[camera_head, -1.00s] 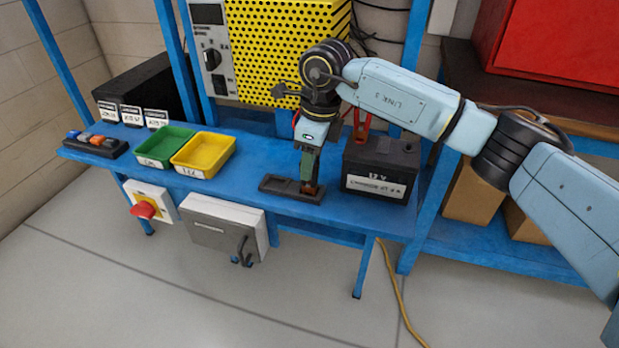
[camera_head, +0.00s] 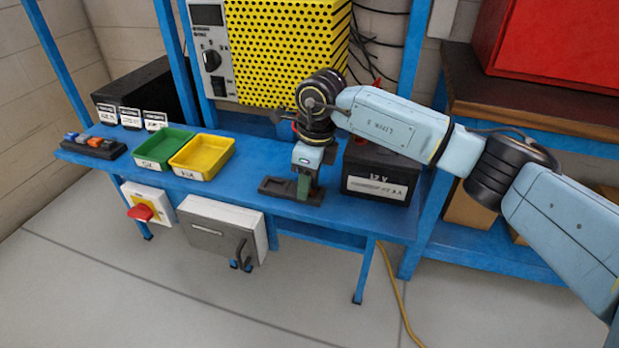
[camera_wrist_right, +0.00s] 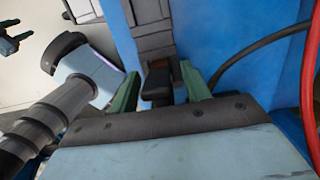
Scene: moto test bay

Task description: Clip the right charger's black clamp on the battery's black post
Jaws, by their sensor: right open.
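My right gripper (camera_head: 304,190) points down over the dark holder (camera_head: 272,186) near the bench's front edge. In the right wrist view its green fingers (camera_wrist_right: 160,88) are apart, with the black clamp (camera_wrist_right: 157,84) between them; I see no firm grip. In the head view the clamp is mostly hidden by the fingers. The black battery (camera_head: 377,187), with a white label, stands just right of the gripper. My arm covers part of its top, so the black post is not visible.
Green (camera_head: 163,150) and yellow (camera_head: 203,156) bins stand left of the gripper on the blue bench (camera_head: 240,185). A yellow perforated charger housing (camera_head: 285,50) is behind. A black cable (camera_wrist_right: 258,46) and red cable (camera_wrist_right: 311,95) run at the right of the wrist view.

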